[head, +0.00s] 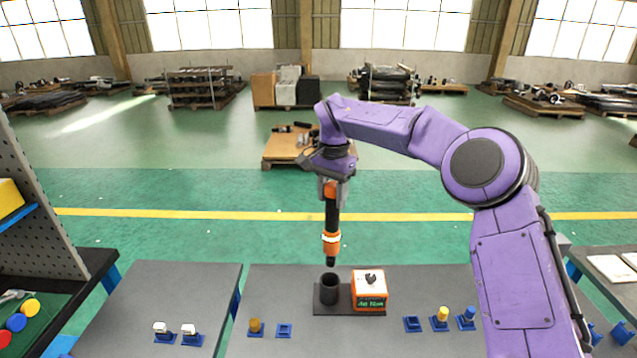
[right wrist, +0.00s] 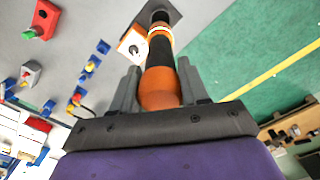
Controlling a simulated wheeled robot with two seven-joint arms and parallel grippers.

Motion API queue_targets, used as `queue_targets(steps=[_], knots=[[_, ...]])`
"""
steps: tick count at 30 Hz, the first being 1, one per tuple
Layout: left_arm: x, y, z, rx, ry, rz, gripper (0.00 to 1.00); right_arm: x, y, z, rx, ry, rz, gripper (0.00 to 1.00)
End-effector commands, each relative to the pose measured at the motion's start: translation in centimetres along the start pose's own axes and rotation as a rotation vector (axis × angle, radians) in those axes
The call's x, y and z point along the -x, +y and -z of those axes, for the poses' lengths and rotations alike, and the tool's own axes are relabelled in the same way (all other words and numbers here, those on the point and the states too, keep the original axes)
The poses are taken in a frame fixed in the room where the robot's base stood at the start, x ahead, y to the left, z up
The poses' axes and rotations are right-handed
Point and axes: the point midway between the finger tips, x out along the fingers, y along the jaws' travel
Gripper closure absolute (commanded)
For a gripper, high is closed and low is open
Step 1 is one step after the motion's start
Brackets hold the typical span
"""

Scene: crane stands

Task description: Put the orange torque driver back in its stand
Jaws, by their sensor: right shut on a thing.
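The orange torque driver (head: 331,240) has a black middle and an orange band low down. It hangs upright in my right gripper (head: 332,182), which is shut on its orange top. In the right wrist view the driver (right wrist: 160,55) points away between the fingers of the gripper (right wrist: 157,88). The stand (head: 329,289) is a black cup on a dark base plate on the grey table. The driver's tip is just above the cup, apart from it in the head view. In the right wrist view the driver hides the cup. My left gripper is not in view.
An orange and white box (head: 369,290) with a black knob and green display stands right beside the cup. Small blue holders (head: 284,330) stand left and right on the table (head: 400,274). A perforated panel (head: 35,200) rises at the left.

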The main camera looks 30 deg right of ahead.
Motion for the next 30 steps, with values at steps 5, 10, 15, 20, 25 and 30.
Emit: queue_targets(steps=[5, 10, 15, 20, 25, 30], knots=[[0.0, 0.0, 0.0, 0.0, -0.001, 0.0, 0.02, 0.2, 0.0, 0.0, 0.0, 0.001, 0.003, 1.0], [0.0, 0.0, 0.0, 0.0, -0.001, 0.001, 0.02, 0.2, 0.0, 0.0, 0.0, 0.001, 0.003, 1.0], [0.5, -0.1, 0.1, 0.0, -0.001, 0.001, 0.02, 0.4, 0.0, 0.0, 0.0, 0.0, 0.003, 1.0], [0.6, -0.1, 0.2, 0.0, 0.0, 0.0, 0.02, -0.5, 0.0, 0.0, 0.001, 0.0, 0.003, 1.0], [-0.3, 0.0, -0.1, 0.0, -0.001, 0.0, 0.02, -2.4, 0.0, 0.0, 0.001, 0.0, 0.002, 1.0], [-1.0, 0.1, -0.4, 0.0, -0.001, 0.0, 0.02, -4.0, 0.0, 0.0, 0.001, 0.0, 0.003, 1.0]])
